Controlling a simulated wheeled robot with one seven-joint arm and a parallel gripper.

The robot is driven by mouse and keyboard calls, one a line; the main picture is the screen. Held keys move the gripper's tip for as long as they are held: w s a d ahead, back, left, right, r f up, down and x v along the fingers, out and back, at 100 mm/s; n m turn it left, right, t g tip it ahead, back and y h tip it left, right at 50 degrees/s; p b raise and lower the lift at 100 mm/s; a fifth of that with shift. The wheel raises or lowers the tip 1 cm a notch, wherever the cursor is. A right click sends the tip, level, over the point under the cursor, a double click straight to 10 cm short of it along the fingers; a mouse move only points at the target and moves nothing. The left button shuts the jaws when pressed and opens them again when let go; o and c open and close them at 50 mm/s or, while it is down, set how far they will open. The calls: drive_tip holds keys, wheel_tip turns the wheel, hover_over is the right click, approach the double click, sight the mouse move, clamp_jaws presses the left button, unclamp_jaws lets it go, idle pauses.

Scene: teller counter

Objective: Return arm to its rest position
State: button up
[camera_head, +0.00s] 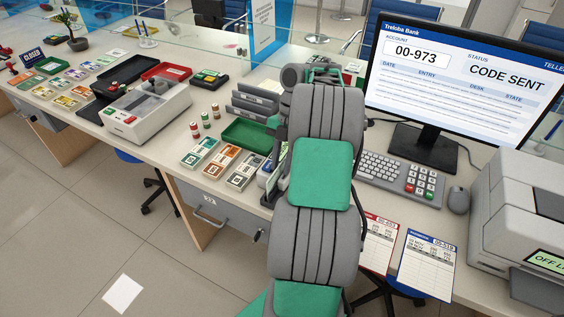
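My grey and green arm rises through the middle of the head view and bends over the counter (460,205). My gripper (272,188) hangs down just left of the arm, low over the counter near a small upright holder. Much of it is hidden behind my arm links, and its fingers do not show clearly. I cannot tell whether it is open or holds anything.
Left of my gripper are a green tray (247,136), several bundles of notes (221,162) and a grey note machine (146,107). At right stand a monitor (436,153), keyboard (385,168), mouse (458,200) and printer (520,220).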

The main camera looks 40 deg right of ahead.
wheel_tip(320, 180, up, 7)
drive_tip(key=p, duration=0.6)
drive_tip(key=shift+r+p, duration=0.1)
drive_tip(key=shift+p, duration=0.3)
